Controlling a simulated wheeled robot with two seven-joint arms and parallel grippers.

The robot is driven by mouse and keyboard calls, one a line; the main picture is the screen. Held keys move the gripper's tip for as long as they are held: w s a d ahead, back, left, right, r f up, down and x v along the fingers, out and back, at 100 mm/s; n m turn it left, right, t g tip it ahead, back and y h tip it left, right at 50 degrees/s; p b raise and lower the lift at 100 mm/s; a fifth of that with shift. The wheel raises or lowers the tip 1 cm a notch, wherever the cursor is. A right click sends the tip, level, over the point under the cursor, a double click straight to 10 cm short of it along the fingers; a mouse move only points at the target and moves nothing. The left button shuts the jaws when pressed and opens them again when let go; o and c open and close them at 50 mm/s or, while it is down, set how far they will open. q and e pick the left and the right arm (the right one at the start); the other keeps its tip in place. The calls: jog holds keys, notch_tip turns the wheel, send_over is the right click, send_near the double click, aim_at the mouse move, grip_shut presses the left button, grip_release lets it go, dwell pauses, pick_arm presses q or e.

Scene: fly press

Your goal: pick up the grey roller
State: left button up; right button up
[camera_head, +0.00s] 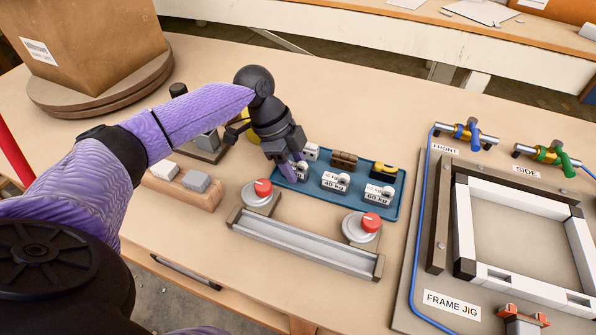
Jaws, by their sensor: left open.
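A blue tray (330,204) holds several small parts, some with white labels, two reading 40 kg and 60 kg. Small grey-white rounded pieces stand by the labels: one at the tray's left end (303,170), one by the 40 kg label (343,179) and one by the 60 kg label (388,191). I cannot tell which of them is the grey roller. My left gripper (291,171) is open and points down over the tray's left end, close beside the leftmost piece. Its fingers partly hide that piece and the tray's edge; contact cannot be told. My right gripper is not in view.
Two red-topped round knobs (263,188) (371,222) and a metal channel (305,246) stand in front of the tray. A wooden block with grey pieces (183,188) lies left. A frame jig (437,230) fills the right. A box (90,40) stands back left.

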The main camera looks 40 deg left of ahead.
pick_arm(q)
jog(key=shift+d+f, duration=0.2)
jog(key=shift+f, duration=0.4)
jog(key=shift+r, duration=0.15)
jog(key=shift+c, duration=0.3)
grip_shut()
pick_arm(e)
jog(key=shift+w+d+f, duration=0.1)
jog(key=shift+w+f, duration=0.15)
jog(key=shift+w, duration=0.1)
